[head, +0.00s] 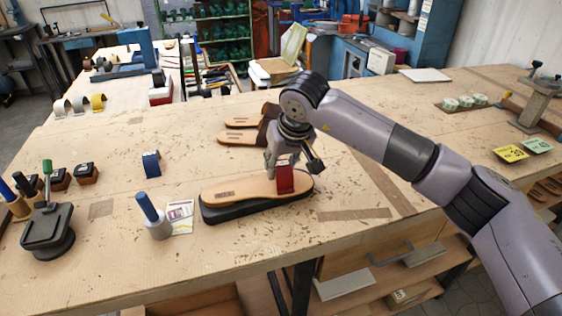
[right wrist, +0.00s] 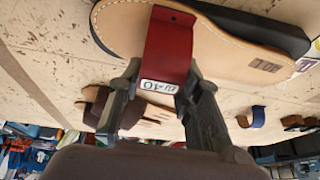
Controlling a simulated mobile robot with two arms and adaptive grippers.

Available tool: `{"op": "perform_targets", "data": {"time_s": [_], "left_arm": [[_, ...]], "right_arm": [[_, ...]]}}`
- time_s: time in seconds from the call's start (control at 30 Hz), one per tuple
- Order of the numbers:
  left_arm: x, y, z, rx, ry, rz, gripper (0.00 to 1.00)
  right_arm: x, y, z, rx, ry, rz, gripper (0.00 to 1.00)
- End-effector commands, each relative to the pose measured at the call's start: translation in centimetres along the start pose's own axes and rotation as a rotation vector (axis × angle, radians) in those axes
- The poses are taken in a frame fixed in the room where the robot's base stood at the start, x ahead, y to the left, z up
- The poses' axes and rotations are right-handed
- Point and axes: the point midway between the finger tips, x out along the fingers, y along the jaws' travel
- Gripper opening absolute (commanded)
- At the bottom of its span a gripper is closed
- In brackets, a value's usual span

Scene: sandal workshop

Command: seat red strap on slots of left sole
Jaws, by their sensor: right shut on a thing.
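The red strap (head: 285,179) is at the right part of the tan sole (head: 240,190), which lies on a black base on the workbench. My right gripper (head: 284,162) is above the sole and shut on the red strap. In the right wrist view, the red strap (right wrist: 169,45) arches across the sole (right wrist: 225,42), with a small white label at its edge between the fingertips (right wrist: 160,82). Whether the strap's ends sit in the slots cannot be told, as its far side is hidden. My left gripper is not in view.
Brown sandals (head: 250,130) lie just behind the sole. A blue strap (head: 151,163) stands to the left. A blue-handled tool (head: 152,212) stands close to the sole's left end, beside a printed card (head: 180,217). The bench front is mostly clear.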

Motion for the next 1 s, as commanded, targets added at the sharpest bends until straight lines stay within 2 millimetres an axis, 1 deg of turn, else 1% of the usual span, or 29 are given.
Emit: {"op": "perform_targets", "data": {"time_s": [0.27,0.93,0.97,1.0], "left_arm": [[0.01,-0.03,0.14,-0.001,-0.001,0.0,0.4],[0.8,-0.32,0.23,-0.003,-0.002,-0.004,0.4],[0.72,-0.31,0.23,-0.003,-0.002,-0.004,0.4],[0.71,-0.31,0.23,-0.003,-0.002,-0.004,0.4]], "right_arm": [[0.02,-0.01,0.01,0.0,0.0,0.0,0.16],[0.76,0.06,0.31,0.0,0.0,0.001,0.16],[0.69,0.06,0.28,0.0,0.0,0.001,0.34],[0.68,0.06,0.28,0.0,0.0,0.0,0.36]]}}
